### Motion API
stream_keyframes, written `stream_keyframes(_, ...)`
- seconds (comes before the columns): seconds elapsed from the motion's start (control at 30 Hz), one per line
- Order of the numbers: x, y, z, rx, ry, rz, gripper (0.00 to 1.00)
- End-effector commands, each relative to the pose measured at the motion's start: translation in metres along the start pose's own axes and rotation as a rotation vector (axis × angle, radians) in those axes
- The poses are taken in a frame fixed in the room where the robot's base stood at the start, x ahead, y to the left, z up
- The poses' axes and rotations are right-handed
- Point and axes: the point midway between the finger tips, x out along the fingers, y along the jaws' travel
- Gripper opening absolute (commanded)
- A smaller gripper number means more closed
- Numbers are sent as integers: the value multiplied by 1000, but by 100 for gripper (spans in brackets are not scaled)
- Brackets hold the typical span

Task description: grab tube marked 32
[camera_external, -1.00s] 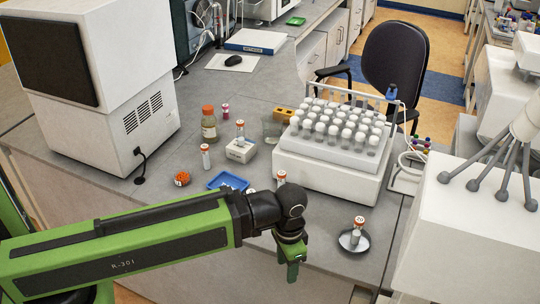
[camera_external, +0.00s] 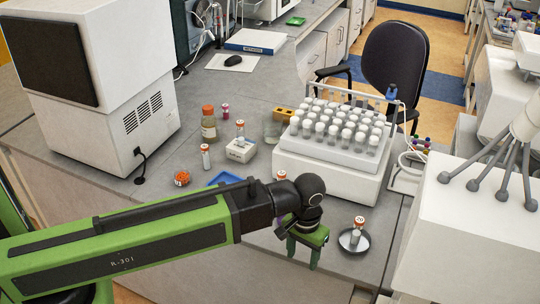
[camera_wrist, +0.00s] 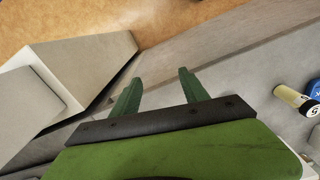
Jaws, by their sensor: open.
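My gripper (camera_external: 303,252) is open and empty, pointing down near the bench's front edge; its two green fingers show apart in the wrist view (camera_wrist: 160,80). Several orange-capped tubes are about, but I cannot make out a 32 on any. One tube (camera_external: 205,156) stands on the bench, one (camera_external: 240,131) on a small white block, and one (camera_external: 359,227) in a dark dish right of my gripper. Another tube (camera_external: 281,175) is mostly hidden behind my arm. An orange cap end (camera_external: 182,178) faces up at the left. A pale tube (camera_wrist: 292,98) lies at the wrist view's right.
A white rack unit (camera_external: 328,170) full of white-capped vials stands behind my gripper. A blue tray (camera_external: 224,178) is partly hidden by my arm. An orange-capped bottle (camera_external: 208,125) stands farther back. White equipment (camera_external: 480,220) is at the right.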

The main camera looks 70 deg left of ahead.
Motion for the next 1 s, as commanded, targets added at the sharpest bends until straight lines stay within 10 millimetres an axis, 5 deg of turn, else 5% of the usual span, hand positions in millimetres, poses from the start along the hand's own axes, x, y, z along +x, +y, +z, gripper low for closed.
stream_keyframes(0.03,-22,-2,-35,-126,0,0,52)
stream_keyframes(0.17,-65,-39,-114,-475,1,0,52)
stream_keyframes(0.3,-118,-121,-195,-763,0,0,52)
stream_keyframes(0.37,-135,-158,-215,-819,0,0,52)
stream_keyframes(0.5,-154,-218,-225,-902,0,0,52)
stream_keyframes(0.57,-156,-229,-226,-916,0,0,52)
stream_keyframes(0.77,-146,-232,-226,-920,0,0,52)
stream_keyframes(1.0,-104,-231,-226,-918,0,0,52)
